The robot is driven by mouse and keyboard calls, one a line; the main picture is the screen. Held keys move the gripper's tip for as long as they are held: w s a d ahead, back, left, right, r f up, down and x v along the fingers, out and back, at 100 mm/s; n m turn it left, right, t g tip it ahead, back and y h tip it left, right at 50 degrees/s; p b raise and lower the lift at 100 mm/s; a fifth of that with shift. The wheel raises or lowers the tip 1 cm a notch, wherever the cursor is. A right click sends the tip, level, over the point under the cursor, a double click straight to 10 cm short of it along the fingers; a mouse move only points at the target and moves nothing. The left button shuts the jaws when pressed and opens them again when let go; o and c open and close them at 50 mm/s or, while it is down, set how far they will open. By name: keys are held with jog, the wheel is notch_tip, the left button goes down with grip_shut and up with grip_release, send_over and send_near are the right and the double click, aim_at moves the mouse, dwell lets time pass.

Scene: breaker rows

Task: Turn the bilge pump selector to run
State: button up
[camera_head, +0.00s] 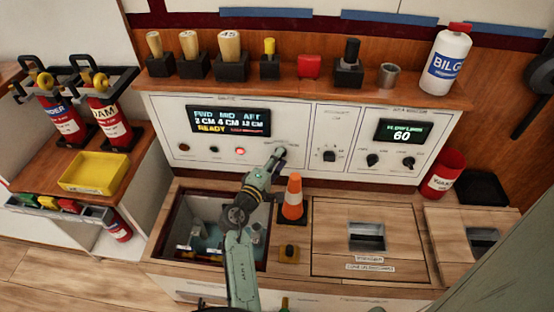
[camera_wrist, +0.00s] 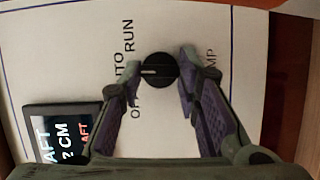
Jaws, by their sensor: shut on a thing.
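The bilge pump selector is a round black knob (camera_wrist: 160,69) on the white panel. In the wrist view its white pointer line points left, towards the sideways AUTO label. The RUN label (camera_wrist: 129,36) is above that and the OFF label (camera_wrist: 136,107) below it. My gripper (camera_wrist: 161,71) has its fingertips on either side of the knob and is shut on it. In the head view my gripper (camera_head: 279,154) reaches the panel right of the display and hides the knob.
A display (camera_head: 228,121) reading READY is left of my gripper; other knobs (camera_head: 330,155) are to the right. An orange-and-white cone (camera_head: 293,197) stands close by my arm. An open bilge well (camera_head: 180,210) lies below.

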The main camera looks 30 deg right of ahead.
jog(key=shift+s+r+m+y+p, duration=0.15)
jog(key=shift+m+y+p, duration=0.65)
jog(key=shift+m, duration=0.85)
jog(key=shift+w+r+m+y+p, duration=0.15)
jog(key=shift+m+y+p, duration=0.6)
jog(key=shift+m, duration=0.9)
jog(key=shift+s+y, duration=0.1)
jog(key=shift+y, duration=0.15)
jog(key=o, duration=1.2)
jog(key=shift+d, duration=0.1)
jog(key=shift+c, duration=0.2)
jog(key=v, duration=1.2)
